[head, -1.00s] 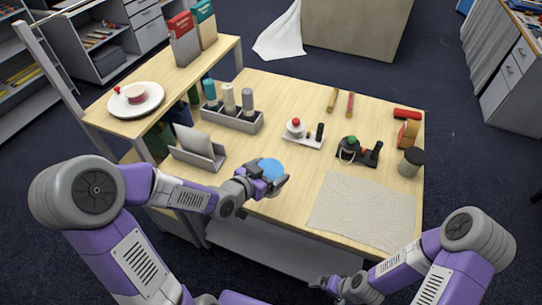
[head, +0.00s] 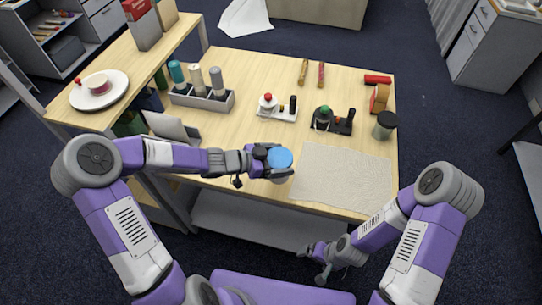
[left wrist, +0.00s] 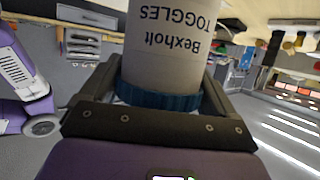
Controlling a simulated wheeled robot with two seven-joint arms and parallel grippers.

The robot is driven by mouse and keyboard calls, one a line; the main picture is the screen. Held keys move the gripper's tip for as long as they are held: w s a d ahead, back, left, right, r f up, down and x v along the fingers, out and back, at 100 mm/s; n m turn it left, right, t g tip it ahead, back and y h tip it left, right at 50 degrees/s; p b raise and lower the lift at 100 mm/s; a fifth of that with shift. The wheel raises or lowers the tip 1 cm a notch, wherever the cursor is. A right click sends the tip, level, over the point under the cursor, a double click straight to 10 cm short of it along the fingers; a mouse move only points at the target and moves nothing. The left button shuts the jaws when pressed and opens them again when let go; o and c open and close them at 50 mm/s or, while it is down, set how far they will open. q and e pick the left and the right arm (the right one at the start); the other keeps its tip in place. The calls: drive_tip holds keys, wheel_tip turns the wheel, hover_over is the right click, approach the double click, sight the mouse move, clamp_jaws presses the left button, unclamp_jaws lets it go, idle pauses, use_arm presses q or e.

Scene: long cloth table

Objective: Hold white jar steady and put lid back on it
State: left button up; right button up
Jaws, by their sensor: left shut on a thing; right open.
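A white jar (left wrist: 178,45) labelled "Bexholt TOGGLES" fills the left wrist view, its text upside down. A blue lid (left wrist: 160,98) sits against its end, with no gap visible. In the head view the blue lid (head: 280,157) shows from above, with a little white jar body (head: 281,179) below it. My left gripper (head: 277,165) is shut around it near the table's front edge; whether the jar touches the table I cannot tell. My right gripper (head: 318,260) is open and empty, in front of and below the table edge.
A beige mat (head: 342,180) lies right of the jar. A dark-lidded jar (head: 384,126) stands at the table's right edge. A raised shelf (head: 130,85) borders the left.

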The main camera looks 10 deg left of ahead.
use_arm(q)
drive_tip(key=shift+w+d+f+m+g+h, duration=0.1)
drive_tip(key=shift+d+f+m+g+h, duration=0.25)
drive_tip(key=shift+d+m+g, duration=0.4)
drive_tip(key=shift+w+d+f+m+g+h, duration=0.1)
drive_tip(key=shift+d+f+m+g, duration=0.5)
drive_tip(key=shift+d, duration=0.35)
drive_tip(key=shift+w+d+f+m+g+h, duration=0.1)
drive_tip(key=shift+d+f+m+g+h, duration=0.2)
drive_tip(key=shift+d+m+g, duration=0.45)
drive_tip(key=shift+d, duration=0.1)
drive_tip(key=c, duration=0.6)
drive_tip(key=shift+r, duration=0.15)
